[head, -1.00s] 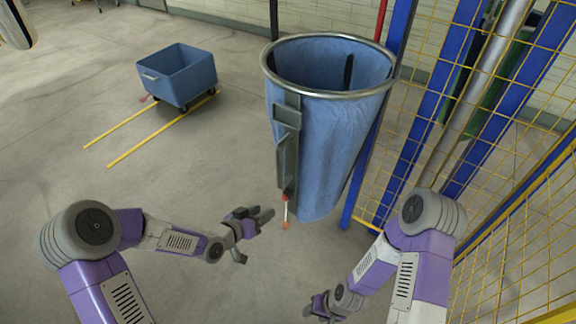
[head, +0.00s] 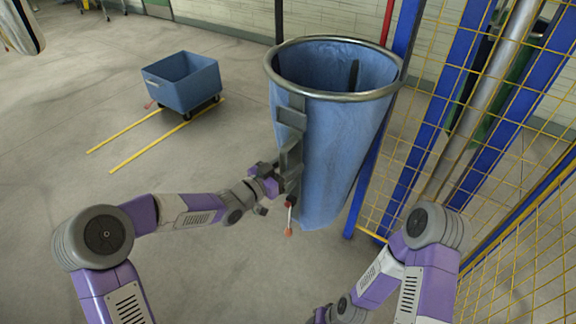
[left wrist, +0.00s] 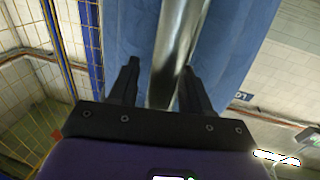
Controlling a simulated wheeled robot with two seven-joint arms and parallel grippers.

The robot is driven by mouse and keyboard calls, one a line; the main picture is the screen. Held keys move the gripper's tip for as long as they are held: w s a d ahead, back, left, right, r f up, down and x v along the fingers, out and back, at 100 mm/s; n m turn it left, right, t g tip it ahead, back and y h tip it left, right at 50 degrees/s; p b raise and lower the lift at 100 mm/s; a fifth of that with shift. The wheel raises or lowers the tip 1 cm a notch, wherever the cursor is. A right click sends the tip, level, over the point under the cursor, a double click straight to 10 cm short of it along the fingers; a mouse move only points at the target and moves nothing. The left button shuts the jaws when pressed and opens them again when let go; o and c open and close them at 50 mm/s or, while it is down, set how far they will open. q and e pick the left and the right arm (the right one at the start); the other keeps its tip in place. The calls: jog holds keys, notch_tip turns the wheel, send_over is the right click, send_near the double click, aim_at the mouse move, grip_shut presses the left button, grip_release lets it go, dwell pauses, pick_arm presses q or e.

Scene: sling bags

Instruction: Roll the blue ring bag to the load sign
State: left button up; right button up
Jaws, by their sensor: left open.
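The blue ring bag (head: 325,150) hangs open-topped from a round metal ring (head: 335,95) right of centre in the head view. A grey upright handle or bracket (head: 291,128) runs down its left side. My left gripper (head: 278,178) is at the lower part of this bracket. In the left wrist view my left gripper (left wrist: 160,85) is open, with a shiny metal bar (left wrist: 175,55) between its two fingers and the blue bag behind. I cannot tell whether the fingers touch the bar. My right gripper (head: 320,316) is low at the bottom edge, mostly cut off. No load sign is clearly readable.
A blue wheeled cart (head: 182,84) stands at the back left by two yellow floor lines (head: 150,145). A yellow mesh fence (head: 510,170) with blue posts (head: 400,130) stands close on the bag's right. The floor (head: 90,190) to the left is open.

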pick_arm(q)
grip_shut()
jog(key=shift+a, duration=0.1)
dwell(0.3)
